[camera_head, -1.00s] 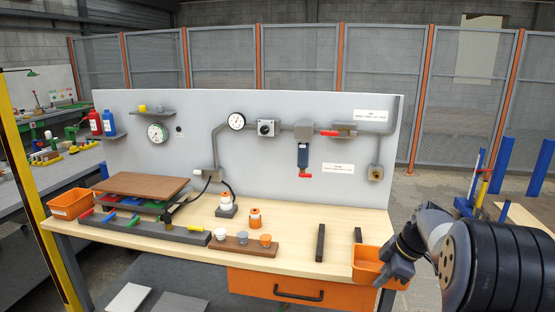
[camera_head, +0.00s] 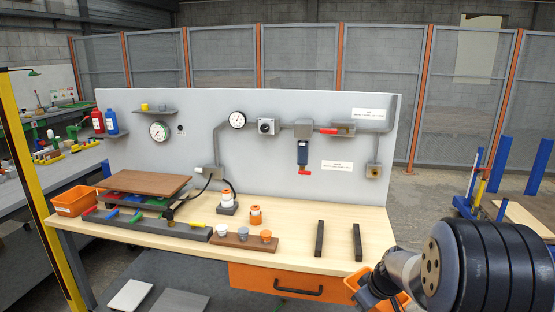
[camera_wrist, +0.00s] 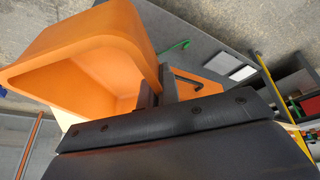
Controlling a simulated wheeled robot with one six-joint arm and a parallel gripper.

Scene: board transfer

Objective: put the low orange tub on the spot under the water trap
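The low orange tub (camera_head: 351,284) is at the lower right of the head view, in front of the bench's right front corner and partly hidden by my arm. It is large in the wrist view (camera_wrist: 95,50), tilted in the picture, and looks empty. My gripper (camera_wrist: 162,92) is shut on the tub's wall, one finger inside and one outside. In the head view my gripper (camera_head: 374,290) covers much of the tub.
Two dark bars (camera_head: 320,238) (camera_head: 358,247) lie on the bench at right. A dark wooden strip (camera_head: 245,241) with small cups and a white-and-orange jar (camera_head: 255,214) stand left of the open space. Another orange bin (camera_head: 73,201) sits at far left.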

